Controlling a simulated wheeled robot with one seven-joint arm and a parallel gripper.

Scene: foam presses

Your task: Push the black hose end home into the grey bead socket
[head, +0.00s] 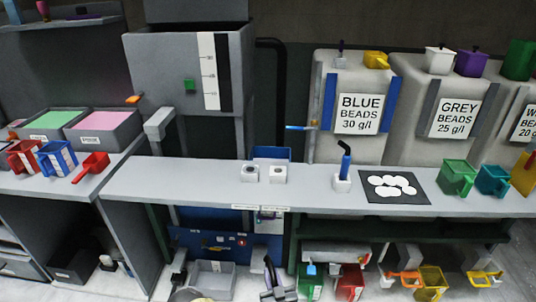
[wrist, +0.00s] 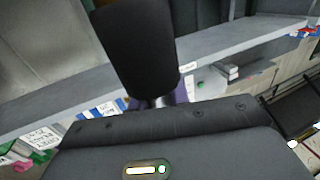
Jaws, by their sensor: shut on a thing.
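In the wrist view a thick black cylinder, which looks like the black hose end (wrist: 135,50), stands out from my gripper (wrist: 158,102). It leans slightly and hides part of the counter behind it. The fingers are mostly hidden behind the dark gripper body, with a purple part showing beside the cylinder's lower end. The grey beads bin (head: 408,100) stands at the back right, labelled GREY BEADS 25 g/l. I cannot make out its socket in either view, and no contact between hose end and socket shows.
A long grey counter (head: 140,185) crosses the head view. It bears two small white blocks, a white holder with a blue tool (head: 344,165), a black mat (head: 370,195) with white discs, and coloured scoops. A grey press (head: 165,75) stands behind. The lower shelf is crowded.

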